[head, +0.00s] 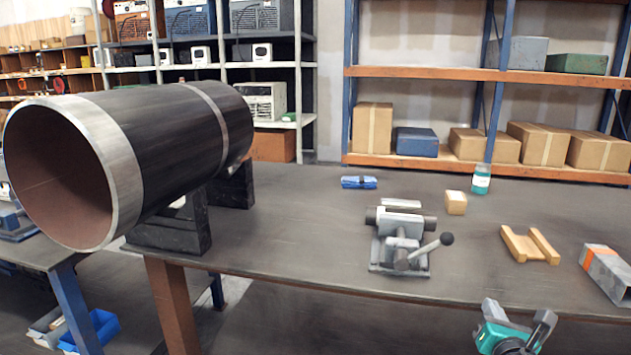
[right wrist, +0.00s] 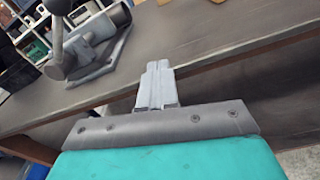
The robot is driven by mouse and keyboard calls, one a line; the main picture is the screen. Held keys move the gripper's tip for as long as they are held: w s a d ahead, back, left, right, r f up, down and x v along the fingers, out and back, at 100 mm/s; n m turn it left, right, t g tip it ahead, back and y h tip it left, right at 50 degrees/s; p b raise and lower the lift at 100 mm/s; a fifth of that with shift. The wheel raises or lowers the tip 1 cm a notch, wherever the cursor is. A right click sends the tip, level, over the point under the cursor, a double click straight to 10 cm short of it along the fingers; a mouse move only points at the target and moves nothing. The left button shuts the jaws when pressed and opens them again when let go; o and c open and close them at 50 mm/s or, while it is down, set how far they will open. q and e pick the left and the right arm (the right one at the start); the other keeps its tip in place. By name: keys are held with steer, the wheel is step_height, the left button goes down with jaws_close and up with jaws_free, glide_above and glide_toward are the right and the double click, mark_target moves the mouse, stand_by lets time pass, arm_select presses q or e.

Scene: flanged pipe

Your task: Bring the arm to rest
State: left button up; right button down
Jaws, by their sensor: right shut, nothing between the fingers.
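My right gripper (head: 515,330) is low at the right in the head view, in front of the workbench's near edge. In the right wrist view its two fingers (right wrist: 158,68) are together with nothing between them, and they point toward the bench edge. The large dark pipe (head: 165,130) with bare metal ends lies on black supports (head: 185,222) at the left of the bench. My left gripper is not in view.
The workbench (head: 330,255) holds a vise (head: 402,245), which also shows in the right wrist view (right wrist: 85,45), a wooden block (head: 456,203), a wooden cradle (head: 529,246), a metal tube (head: 608,272), a bottle (head: 480,180) and a blue pack (head: 359,182). Shelves stand behind.

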steer(key=s+a+f+m+g+y, duration=0.3)
steer(key=s+a+f+m+g, duration=0.1)
steer(key=s+a+f+m, duration=0.75)
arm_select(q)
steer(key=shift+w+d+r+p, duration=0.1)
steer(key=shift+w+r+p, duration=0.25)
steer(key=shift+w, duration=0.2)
arm_select(e)
steer(key=s+a+f+m+g+y, duration=0.1)
steer(key=s+a+f+m, duration=0.1)
steer(key=s+m, duration=0.5)
steer(key=s+a+f+m+g+y, duration=0.1)
steer(key=s+a+m, duration=0.3)
steer(key=s+m, duration=0.4)
steer(key=shift+s+f+m+y, duration=0.3)
steer(key=shift+f+m, duration=0.1)
steer(key=shift+m, duration=0.65)
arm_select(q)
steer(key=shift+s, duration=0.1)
arm_select(e)
steer(key=shift+a, duration=0.1)
